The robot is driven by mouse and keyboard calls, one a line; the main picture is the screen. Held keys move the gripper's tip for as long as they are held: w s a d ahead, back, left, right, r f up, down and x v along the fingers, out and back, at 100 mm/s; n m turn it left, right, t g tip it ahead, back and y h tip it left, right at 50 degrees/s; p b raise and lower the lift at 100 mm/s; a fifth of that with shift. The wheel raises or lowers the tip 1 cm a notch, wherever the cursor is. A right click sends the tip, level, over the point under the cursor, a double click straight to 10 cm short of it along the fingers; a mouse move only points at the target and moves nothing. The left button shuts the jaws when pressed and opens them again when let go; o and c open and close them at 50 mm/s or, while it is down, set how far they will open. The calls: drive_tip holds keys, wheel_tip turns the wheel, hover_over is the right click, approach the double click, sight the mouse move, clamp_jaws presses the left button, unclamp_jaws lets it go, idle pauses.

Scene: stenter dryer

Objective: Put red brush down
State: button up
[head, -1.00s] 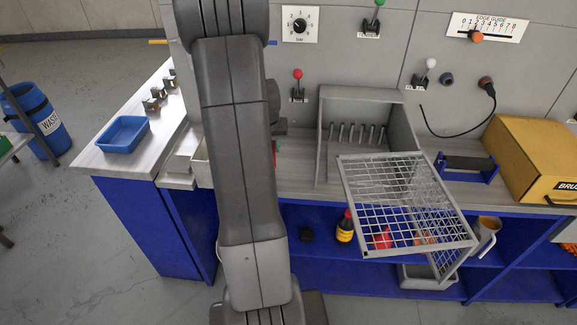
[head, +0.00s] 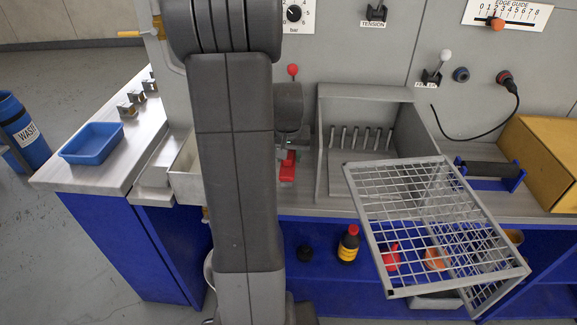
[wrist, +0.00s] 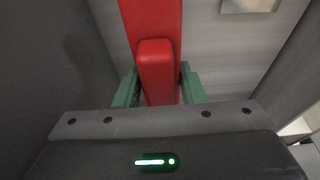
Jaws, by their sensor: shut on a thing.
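The red brush (head: 287,168) shows in the head view just right of my arm, over the grey bench top (head: 305,195). In the wrist view its red handle (wrist: 156,70) rises between the two green fingers of my gripper (wrist: 158,88), which is shut on it. A wider red part of the brush lies beyond the handle over the grey surface. Whether the brush touches the bench I cannot tell. My arm hides part of the bench.
A grey open-front box (head: 375,105) with pegs stands right of the brush. A wire mesh guard (head: 424,215) juts out over the bench's front edge. A blue tray (head: 92,143) sits on the left bench. A grey wall rises close behind the brush.

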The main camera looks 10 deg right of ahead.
drive_tip(key=shift+f, duration=1.9)
drive_tip(key=shift+f, duration=0.2)
drive_tip(key=o, duration=1)
drive_tip(key=shift+o, duration=0.2)
drive_tip(key=shift+r, duration=0.1)
drive_tip(key=shift+r, duration=0.5)
drive_tip(key=v, duration=1.1)
drive_tip(key=shift+s+a+r, duration=0.1)
drive_tip(key=shift+s, duration=0.05)
